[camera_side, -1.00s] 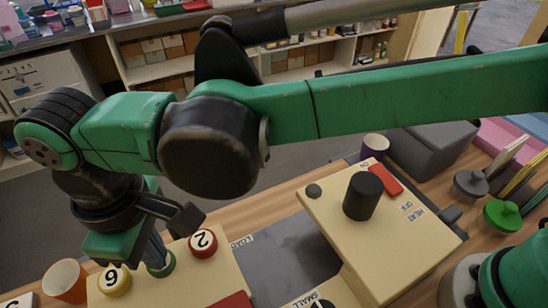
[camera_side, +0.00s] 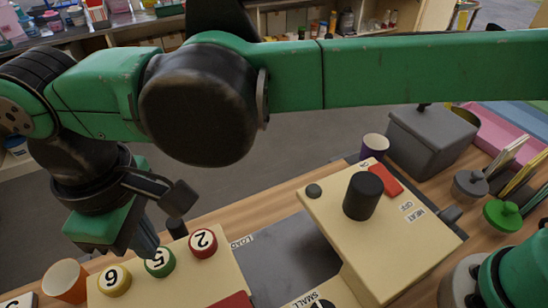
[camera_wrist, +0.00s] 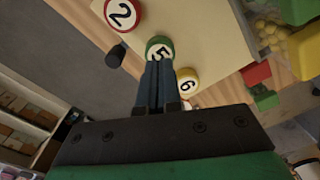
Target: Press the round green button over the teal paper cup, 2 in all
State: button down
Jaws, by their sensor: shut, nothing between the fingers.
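The round green button (camera_side: 160,262), marked 5, sits on a cream panel (camera_side: 215,272) between a red button marked 2 (camera_side: 203,243) and a yellow button marked 6 (camera_side: 114,280). The green button also shows in the wrist view (camera_wrist: 159,46). My gripper (camera_side: 148,248) is shut and empty, with its fingertips close to the green button. In the wrist view the fingertips (camera_wrist: 158,64) overlap the button's lower edge; I cannot tell whether they touch it. I see no teal paper cup in either view.
An orange cup (camera_side: 65,281) stands left of the panel and a purple cup (camera_side: 375,147) at the back. A cream machine (camera_side: 325,215) with a black knob (camera_side: 363,196) stands to the right. A small black post (camera_side: 177,228) rises behind the buttons.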

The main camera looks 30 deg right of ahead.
aim_at(158, 259)
jog(key=shift+f, duration=1.35)
jog(key=shift+r, duration=1.4)
jog(key=shift+r, duration=2.5)
